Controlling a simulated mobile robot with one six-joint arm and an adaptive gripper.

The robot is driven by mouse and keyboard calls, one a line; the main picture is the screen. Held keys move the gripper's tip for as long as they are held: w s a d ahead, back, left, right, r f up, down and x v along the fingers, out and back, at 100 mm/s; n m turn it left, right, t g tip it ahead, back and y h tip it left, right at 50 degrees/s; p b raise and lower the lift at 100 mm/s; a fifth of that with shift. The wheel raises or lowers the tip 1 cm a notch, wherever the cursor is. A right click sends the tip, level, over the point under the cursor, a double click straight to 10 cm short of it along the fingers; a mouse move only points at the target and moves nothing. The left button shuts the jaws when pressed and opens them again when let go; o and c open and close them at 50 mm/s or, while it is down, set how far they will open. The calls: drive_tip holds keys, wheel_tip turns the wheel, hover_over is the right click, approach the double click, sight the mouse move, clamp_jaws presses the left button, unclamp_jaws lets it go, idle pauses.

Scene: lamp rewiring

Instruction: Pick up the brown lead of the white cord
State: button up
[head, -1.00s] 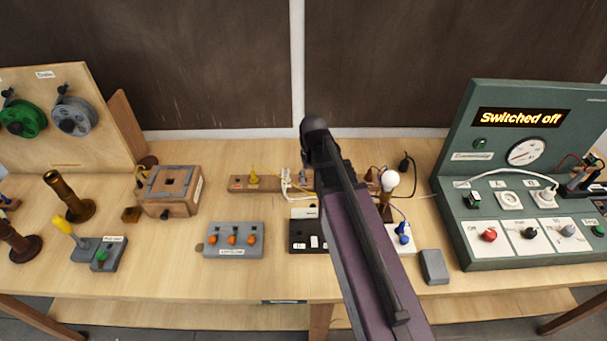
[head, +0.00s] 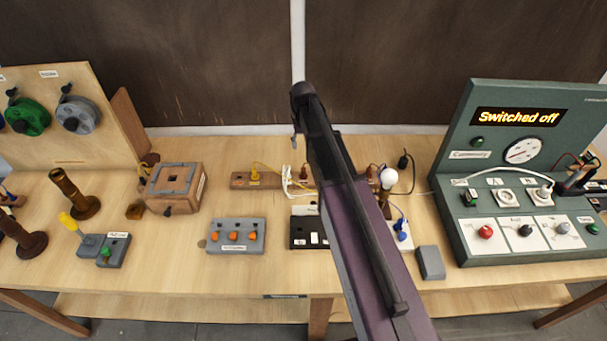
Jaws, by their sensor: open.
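A bundle of white cord (head: 288,183) lies at the wooden terminal strip (head: 268,180) in the middle of the bench. Its separate leads are too small to tell apart, and I cannot make out the brown one. Another white cord (head: 500,170) arches across the green panel to a socket. My gripper (head: 295,141) is mostly hidden behind my own arm. Only a small grey part of it shows, above and beyond the strip in the picture. It is open, and nothing shows in it.
A grey box with orange knobs (head: 236,236) and a black-and-white box (head: 304,232) stand in front of the strip. A bulb (head: 388,179) stands to the right. The green panel (head: 460,220) reads "Switched off". My arm hides part of the bench's middle.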

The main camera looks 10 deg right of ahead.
sight(304, 169)
drive_tip(key=shift+f+b, duration=4.15)
drive_tip(key=shift+f, duration=0.1)
drive_tip(key=shift+d+f+b, duration=0.1)
drive_tip(key=shift+f+b, duration=2.5)
clamp_jaws()
